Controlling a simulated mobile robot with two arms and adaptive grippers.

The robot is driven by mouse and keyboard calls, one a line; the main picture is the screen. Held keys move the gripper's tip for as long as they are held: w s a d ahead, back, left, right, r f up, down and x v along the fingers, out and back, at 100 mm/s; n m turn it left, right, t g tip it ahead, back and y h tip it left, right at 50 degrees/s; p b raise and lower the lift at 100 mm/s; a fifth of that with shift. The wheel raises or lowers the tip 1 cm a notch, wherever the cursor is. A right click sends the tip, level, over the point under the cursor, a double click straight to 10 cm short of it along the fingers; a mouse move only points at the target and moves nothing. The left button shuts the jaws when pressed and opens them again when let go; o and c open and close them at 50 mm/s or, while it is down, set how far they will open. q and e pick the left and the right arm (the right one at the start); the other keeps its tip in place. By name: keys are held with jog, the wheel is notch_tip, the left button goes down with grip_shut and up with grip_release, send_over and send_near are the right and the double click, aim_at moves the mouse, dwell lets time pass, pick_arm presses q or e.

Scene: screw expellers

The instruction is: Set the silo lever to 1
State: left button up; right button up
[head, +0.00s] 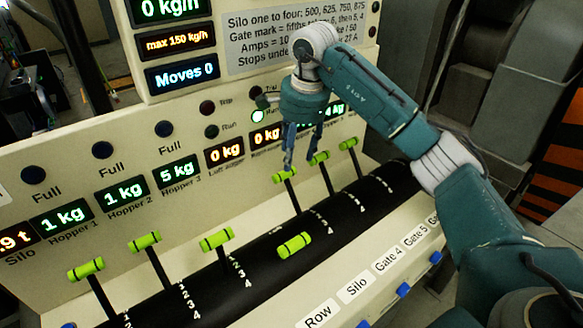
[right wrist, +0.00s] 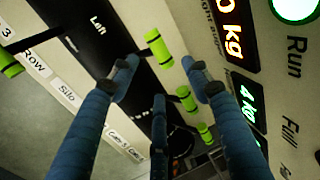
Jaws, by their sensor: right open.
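Several levers with green handles stand along a black cylinder. The lever that seems to line up with the "Silo" label (head: 356,287) has its handle (head: 285,175) tilted back towards the panel. In the right wrist view this handle (right wrist: 158,48) shows between and beyond the fingertips. My right gripper (head: 301,152) is open and empty, its fingers pointing down just above that handle; I cannot tell whether they touch. The fingers also show spread in the right wrist view (right wrist: 163,78). My left gripper is out of view.
A neighbouring handle (head: 294,245) leans forward, seemingly in line with the "Row" label (head: 318,315). Two more handles (head: 318,158) (head: 348,143) stand close on the right. The display panel (head: 110,150) rises behind the levers. Other handles (head: 145,241) stand on the left.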

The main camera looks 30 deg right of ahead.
aim_at(291, 172)
jog(key=f, duration=0.3)
jog(key=w+f+p, duration=0.1)
jog(key=f, duration=0.2)
jog(key=shift+w+a+f, duration=0.1)
jog(key=shift+w+f, duration=0.05)
jog(key=shift+f, duration=0.05)
jog(key=shift+c, duration=0.2)
jog(key=shift+r, duration=0.1)
grip_shut()
